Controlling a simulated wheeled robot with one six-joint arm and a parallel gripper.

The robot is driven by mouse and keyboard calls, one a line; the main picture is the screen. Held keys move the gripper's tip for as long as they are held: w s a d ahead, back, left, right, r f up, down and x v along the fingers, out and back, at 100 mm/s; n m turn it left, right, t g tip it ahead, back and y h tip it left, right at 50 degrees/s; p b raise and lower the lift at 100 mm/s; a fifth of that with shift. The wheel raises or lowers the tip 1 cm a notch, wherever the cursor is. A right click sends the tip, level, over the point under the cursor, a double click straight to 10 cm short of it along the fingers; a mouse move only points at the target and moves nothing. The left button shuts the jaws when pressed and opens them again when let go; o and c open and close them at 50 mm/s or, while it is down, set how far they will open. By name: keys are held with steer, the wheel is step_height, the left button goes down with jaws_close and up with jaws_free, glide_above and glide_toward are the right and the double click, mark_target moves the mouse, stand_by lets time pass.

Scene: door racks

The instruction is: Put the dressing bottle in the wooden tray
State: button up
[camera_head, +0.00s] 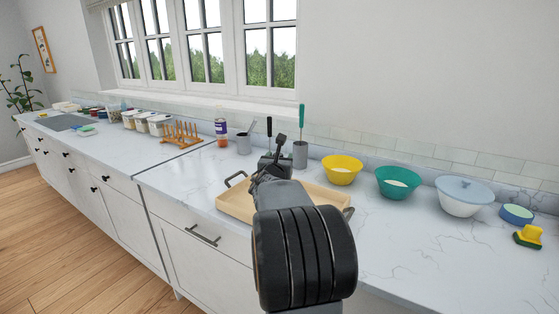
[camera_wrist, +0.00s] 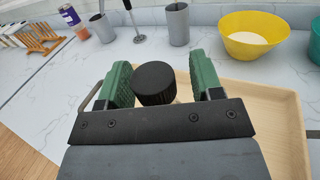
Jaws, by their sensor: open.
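My gripper (camera_wrist: 160,74) is open, with one green finger pad on each side of a round black cap (camera_wrist: 154,84). The cap looks like the top of the dressing bottle; the bottle's body is hidden below it by my gripper. A gap shows between the cap and the right pad; the left pad is close to it. The wooden tray (camera_head: 235,206) lies on the counter with dark handles, and my gripper (camera_head: 273,160) is over it. In the wrist view the tray (camera_wrist: 287,105) shows behind and right of the cap. In the head view my arm hides the bottle.
Behind the tray stand a grey cup (camera_head: 244,144), a utensil holder (camera_head: 300,155) and a purple-labelled bottle (camera_head: 221,130).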

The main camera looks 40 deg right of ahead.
steer(key=shift+s+a+r, duration=0.1)
steer(key=shift+r, duration=0.05)
steer(key=v, duration=1.2)
steer(key=s+a+f+m+g+y, duration=0.3)
steer(key=a+f+m, duration=0.3)
steer(key=m, duration=0.3)
steer(key=s+a+f+m+g+y, duration=0.3)
steer(key=a+f+m+y, duration=0.1)
steer(key=a+f+m, duration=0.3)
steer(key=s+a+f+m+y, duration=0.1)
steer(key=a+f+m+y, duration=0.1)
steer(key=a+m+y, duration=0.2)
steer(key=s+a+f+m+g+y, duration=0.1)
steer(key=s+a+f+m+y, duration=0.1)
steer(key=a, duration=0.8)
steer(key=shift+s+f+m+y, duration=0.3)
steer(key=shift+f+m+y, duration=0.35)
steer(key=shift+m+y, duration=0.65)
steer(key=shift+a, duration=0.1)
